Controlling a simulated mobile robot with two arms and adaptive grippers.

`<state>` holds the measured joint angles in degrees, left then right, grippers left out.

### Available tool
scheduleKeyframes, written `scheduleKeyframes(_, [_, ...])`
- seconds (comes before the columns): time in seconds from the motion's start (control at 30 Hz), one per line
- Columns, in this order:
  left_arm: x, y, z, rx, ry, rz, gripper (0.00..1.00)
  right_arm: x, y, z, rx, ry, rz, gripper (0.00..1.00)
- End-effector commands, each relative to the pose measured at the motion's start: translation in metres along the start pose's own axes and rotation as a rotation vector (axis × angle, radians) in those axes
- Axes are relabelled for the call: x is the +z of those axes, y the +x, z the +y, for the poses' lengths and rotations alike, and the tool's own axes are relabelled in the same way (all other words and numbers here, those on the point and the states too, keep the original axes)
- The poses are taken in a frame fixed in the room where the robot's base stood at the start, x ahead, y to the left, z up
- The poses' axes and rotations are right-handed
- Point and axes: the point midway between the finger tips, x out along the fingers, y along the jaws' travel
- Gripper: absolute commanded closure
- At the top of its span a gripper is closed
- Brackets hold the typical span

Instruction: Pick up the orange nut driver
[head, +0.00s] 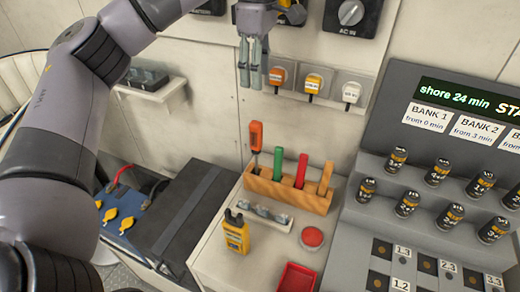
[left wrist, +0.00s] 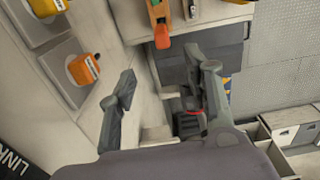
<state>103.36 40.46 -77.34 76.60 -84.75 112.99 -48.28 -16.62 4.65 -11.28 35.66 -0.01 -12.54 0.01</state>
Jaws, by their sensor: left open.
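The orange nut driver (head: 256,137) stands upright at the left end of a wooden rack (head: 262,186) in the head view, its handle above the others and part of its shaft showing. Its orange handle also shows in the left wrist view (left wrist: 163,37), at the top, beyond the gap between the fingers. My left gripper (head: 250,78) is open and empty, pointing down, above the nut driver and apart from it. Both fingers show in the left wrist view (left wrist: 162,85) with nothing between them. My right gripper is not in view.
The rack also holds green (head: 278,160), red (head: 301,170) and tan-orange (head: 325,178) handles. A yellow meter (head: 236,234), red button (head: 312,237) and red tray (head: 297,278) are in front. A panel with cylinders (head: 440,170) stands right.

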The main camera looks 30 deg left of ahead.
Motion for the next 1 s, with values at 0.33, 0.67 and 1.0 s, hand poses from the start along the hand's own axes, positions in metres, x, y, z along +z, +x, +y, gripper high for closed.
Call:
scheduleKeyframes(0.33, [0.0, 0.072, -0.002, -0.008, 0.002, 0.001, 0.54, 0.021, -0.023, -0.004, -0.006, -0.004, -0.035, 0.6])
scheduleKeyframes(0.67, [0.001, 0.113, -0.001, -0.004, 0.002, -0.002, 0.54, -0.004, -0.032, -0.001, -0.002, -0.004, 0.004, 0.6])
scheduleKeyframes(1.0, [-0.006, 0.154, -0.004, -0.005, 0.002, -0.002, 0.54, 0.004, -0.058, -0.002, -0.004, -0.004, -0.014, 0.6])
